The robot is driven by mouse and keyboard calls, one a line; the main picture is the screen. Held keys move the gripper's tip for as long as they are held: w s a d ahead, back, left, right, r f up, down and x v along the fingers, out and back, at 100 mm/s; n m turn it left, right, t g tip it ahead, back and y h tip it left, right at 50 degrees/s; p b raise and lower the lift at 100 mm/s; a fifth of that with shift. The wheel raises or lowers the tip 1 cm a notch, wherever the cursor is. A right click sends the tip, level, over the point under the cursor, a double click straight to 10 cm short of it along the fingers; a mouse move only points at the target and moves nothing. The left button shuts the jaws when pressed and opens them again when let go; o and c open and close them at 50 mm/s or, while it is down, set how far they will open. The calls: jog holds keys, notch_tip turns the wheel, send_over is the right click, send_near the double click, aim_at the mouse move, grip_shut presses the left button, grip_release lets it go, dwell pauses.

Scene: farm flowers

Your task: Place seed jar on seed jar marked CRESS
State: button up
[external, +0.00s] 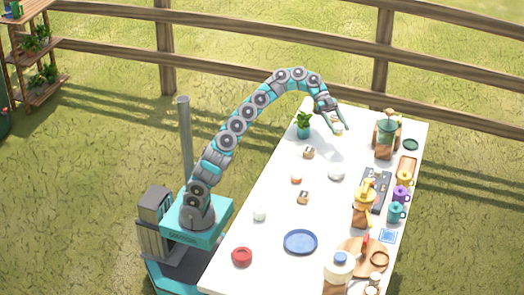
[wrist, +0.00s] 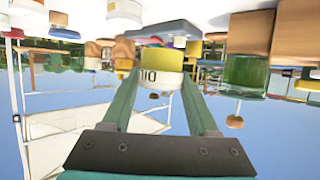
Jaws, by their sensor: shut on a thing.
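My gripper (external: 338,121) is shut on a small white seed jar (wrist: 161,80) with a yellow band. Part of its dark lettering shows in the wrist view, but I cannot read the whole word. The held jar (external: 338,129) is above the far part of the table, to the right of the potted plant. Small jars stand on the table: one brownish (external: 308,153), one with orange (external: 296,179), another brownish (external: 303,197) and one white (external: 260,214). Their labels are too small to read, so I cannot tell which is marked CRESS.
The white table (external: 255,190) also holds a potted plant (external: 303,125), a white bowl (external: 336,174), a blue plate (external: 300,242) and a red bowl (external: 242,256). A green-and-wood dispenser (external: 386,138), a yellow grinder (external: 364,207) and mugs (external: 397,212) crowd the right side.

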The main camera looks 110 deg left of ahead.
jog(key=shift+d+r, duration=0.2)
jog(key=shift+r, duration=0.05)
jog(key=s+d+r+m+g+h+b, duration=0.1)
jog(key=s+d+r+m+g+h, duration=0.15)
jog(key=d, duration=0.65)
jog(key=m+g+b, duration=0.2)
send_over(297, 172)
jog(key=f, duration=0.1)
jog(key=shift+h, duration=0.25)
jog(key=shift+f, duration=3.5)
jog(key=shift+f+b, duration=0.2)
jog(key=shift+b, duration=0.1)
jog(key=o, duration=1.4)
jog(key=shift+c, duration=0.2)
